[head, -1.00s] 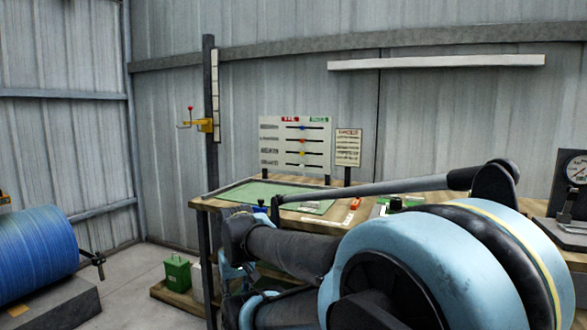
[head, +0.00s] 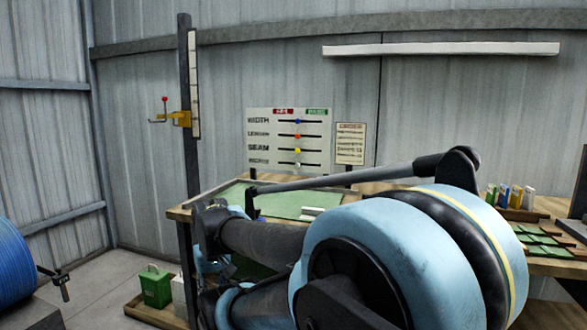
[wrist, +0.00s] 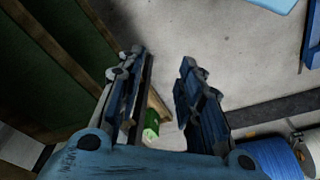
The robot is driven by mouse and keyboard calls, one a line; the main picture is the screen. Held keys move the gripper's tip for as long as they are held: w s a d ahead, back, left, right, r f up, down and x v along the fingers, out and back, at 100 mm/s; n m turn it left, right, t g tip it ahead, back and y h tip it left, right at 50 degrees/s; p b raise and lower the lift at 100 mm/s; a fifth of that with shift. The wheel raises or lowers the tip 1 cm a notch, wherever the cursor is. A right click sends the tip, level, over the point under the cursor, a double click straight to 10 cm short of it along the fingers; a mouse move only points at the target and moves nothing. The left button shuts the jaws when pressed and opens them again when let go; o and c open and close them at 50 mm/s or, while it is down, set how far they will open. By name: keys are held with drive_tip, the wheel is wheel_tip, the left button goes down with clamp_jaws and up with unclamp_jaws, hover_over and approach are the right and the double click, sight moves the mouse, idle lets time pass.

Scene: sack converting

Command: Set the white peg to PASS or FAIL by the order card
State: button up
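The check board (head: 262,157) stands upright at the back of the bench, with a red header left and a green header right. Its rows carry blue, red, yellow and white pegs on dark slots. The white peg (head: 298,164) is in the lowest row, near the middle of its slot. The order card (head: 350,143) stands just right of the board; its lines are too small to read. My gripper (wrist: 161,62) is open and empty in the wrist view, over the floor, well away from the board. In the head view my arm hides it.
The bench (head: 180,213) holds a green mat (head: 285,200) below the board. A green can (head: 155,287) and blue roll (head: 14,262) are lower left.

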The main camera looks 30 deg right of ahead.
drive_tip(key=shift+s+r, duration=0.1)
drive_tip(key=shift+r, duration=0.2)
drive_tip(key=w+d+r+t, duration=0.2)
drive_tip(key=w+r+t, duration=0.2)
drive_tip(key=w+r, duration=0.7)
drive_tip(key=m+h, duration=0.3)
drive_tip(key=h, duration=1)
approach(296, 165)
drive_tip(key=shift+t, duration=0.4)
drive_tip(key=x, duration=0.9)
drive_tip(key=shift+s+d+f, duration=0.15)
drive_tip(key=shift+d+f, duration=0.05)
drive_tip(key=shift+c, duration=0.5)
